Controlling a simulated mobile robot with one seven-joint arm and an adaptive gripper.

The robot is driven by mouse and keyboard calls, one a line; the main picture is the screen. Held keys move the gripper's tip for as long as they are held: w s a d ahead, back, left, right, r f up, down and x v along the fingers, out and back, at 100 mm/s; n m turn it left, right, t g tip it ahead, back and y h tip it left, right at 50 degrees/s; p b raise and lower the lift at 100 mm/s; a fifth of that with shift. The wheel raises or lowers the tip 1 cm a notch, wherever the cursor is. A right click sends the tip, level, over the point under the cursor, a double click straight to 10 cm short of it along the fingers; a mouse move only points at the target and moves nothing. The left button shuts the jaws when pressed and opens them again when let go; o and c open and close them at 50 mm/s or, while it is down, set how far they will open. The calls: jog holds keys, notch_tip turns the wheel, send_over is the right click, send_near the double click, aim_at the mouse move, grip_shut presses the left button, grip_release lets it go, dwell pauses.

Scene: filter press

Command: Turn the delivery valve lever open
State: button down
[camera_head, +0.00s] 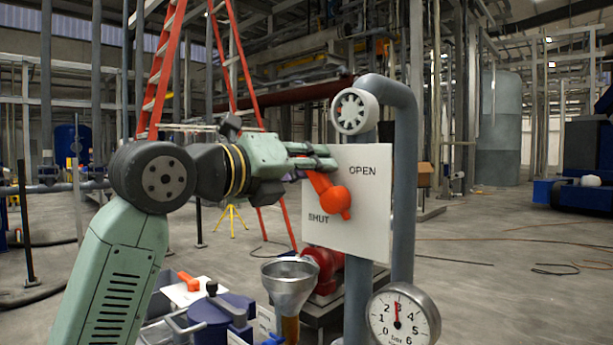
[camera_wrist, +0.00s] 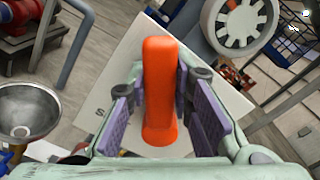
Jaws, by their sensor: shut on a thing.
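The orange delivery valve lever (camera_head: 337,198) is on a white plate (camera_head: 372,225) marked OPEN at the upper right and SHUT at the lower left. From its round hub, the handle points up and left, between the two words. My gripper (camera_head: 312,163) reaches in from the left and is shut on the handle. In the wrist view the lever (camera_wrist: 161,90) runs lengthwise between the purple pads of my gripper (camera_wrist: 165,115). The plate (camera_wrist: 112,80) shows behind it, with its words mostly hidden.
A grey pipe (camera_head: 403,180) bends over behind the plate, with a white handwheel (camera_head: 352,111) above. A round gauge (camera_head: 403,316) reads about 3. A metal funnel (camera_head: 290,283), a red pump (camera_head: 325,268) and another orange lever (camera_head: 189,281) are below. Open floor lies to the right.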

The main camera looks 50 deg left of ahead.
jog(key=d+m, duration=0.1)
jog(key=m, duration=0.2)
jog(key=shift+w+d+r+m+b, duration=0.1)
jog(key=shift+d+r+m+b, duration=0.25)
jog(key=shift+d+r+m, duration=0.05)
jog(key=shift+w+d+r+m+b, duration=0.1)
jog(key=shift+d+m+b, duration=0.15)
jog(key=shift+d+m, duration=0.5)
jog(key=shift+w+d+r+m+b, duration=0.1)
jog(key=shift+d+m+b, duration=0.15)
jog(key=shift+m, duration=0.9)
jog(key=c, duration=1.4)
grip_release()
jog(key=shift+s, duration=0.1)
jog(key=s+d, duration=0.1)
jog(key=s, duration=1.1)
jog(key=shift+d, duration=0.2)
